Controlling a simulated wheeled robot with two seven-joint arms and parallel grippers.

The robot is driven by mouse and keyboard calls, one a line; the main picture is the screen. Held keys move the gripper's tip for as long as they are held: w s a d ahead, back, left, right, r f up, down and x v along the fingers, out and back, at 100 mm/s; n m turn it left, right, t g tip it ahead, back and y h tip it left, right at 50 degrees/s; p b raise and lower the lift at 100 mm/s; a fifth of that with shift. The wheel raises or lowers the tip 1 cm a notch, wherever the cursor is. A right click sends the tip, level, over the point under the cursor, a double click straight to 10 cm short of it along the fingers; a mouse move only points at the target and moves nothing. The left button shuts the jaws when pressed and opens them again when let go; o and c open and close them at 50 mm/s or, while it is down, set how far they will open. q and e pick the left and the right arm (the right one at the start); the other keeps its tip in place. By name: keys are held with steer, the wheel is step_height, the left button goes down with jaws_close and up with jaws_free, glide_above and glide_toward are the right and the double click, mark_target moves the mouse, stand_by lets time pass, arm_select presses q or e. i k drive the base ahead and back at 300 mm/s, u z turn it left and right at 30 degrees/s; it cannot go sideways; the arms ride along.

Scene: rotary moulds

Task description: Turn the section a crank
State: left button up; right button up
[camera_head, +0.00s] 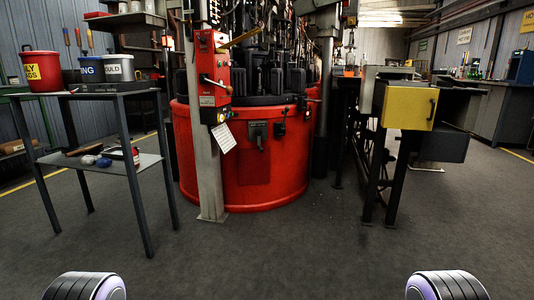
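A red control box (209,70) is mounted on a grey post (206,165) in front of the round red base (264,165) of the moulding machine. A small crank-like handle (216,84) sticks out to the right from the box's front. A yellow lever (240,38) points up and right from the box's top. I cannot read a label that tells which is the section a crank. Neither gripper is in view; only rounded dark parts of my arms show at the bottom left and bottom right corners.
A dark side table (110,86) with a red bucket (41,71) and smaller pots stands at left. A bench with a yellow drawer front (407,107) stands at right. A paper tag (223,138) hangs below the box. The grey floor (270,255) ahead is clear.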

mark_target(259, 132)
steer(key=z, duration=0.45)
steer(key=i, duration=1.55)
steer(key=u, duration=0.6)
